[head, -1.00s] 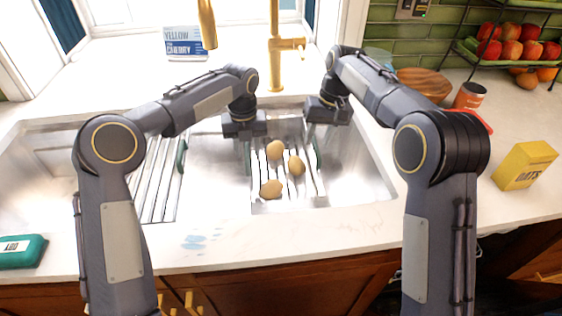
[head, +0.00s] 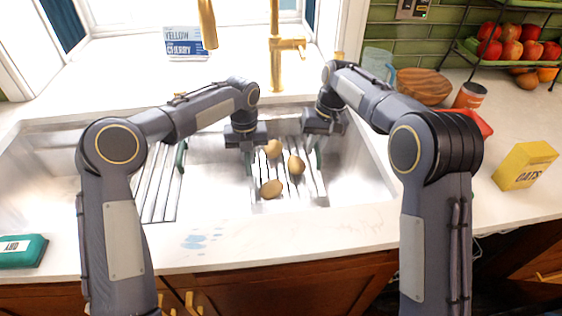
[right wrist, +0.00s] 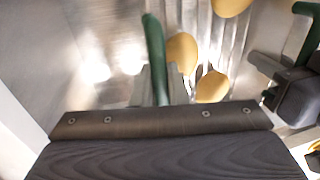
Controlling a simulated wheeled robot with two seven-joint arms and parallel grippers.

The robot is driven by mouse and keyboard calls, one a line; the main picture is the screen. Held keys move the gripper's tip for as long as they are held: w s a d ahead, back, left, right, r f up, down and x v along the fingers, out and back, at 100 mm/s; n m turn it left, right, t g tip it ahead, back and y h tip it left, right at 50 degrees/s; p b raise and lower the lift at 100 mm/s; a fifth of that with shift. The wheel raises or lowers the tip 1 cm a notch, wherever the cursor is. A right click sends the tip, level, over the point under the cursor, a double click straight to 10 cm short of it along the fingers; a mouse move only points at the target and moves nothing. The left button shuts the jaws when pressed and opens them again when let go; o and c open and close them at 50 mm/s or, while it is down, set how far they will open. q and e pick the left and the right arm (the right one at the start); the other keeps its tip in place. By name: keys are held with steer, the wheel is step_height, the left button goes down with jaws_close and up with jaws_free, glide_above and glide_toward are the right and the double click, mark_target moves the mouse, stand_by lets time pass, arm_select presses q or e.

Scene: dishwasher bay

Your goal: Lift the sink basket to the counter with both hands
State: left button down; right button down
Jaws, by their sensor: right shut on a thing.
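The sink basket (head: 311,182) is a metal wire rack with green end handles, resting in the right part of the steel sink. Several brown potatoes (head: 271,189) lie in it. My right gripper (head: 316,152) is at the basket's right end, shut on the green right handle (right wrist: 154,50). My left gripper (head: 247,158) is at the left end, by the other green handle (right wrist: 307,30). Its body also shows at the right edge of the right wrist view. Its fingertips are mostly hidden, so I cannot tell whether it grips the handle.
Another slatted rack (head: 158,185) with a green handle is in the sink's left part. A gold faucet (head: 277,50) stands behind. The counter (head: 440,200) right of the sink has free room; a yellow oats box (head: 523,166) and a wooden bowl (head: 424,86) stand there.

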arm_select(q)
steer(key=shift+r, duration=0.2)
arm_select(e)
steer(key=shift+r, duration=0.2)
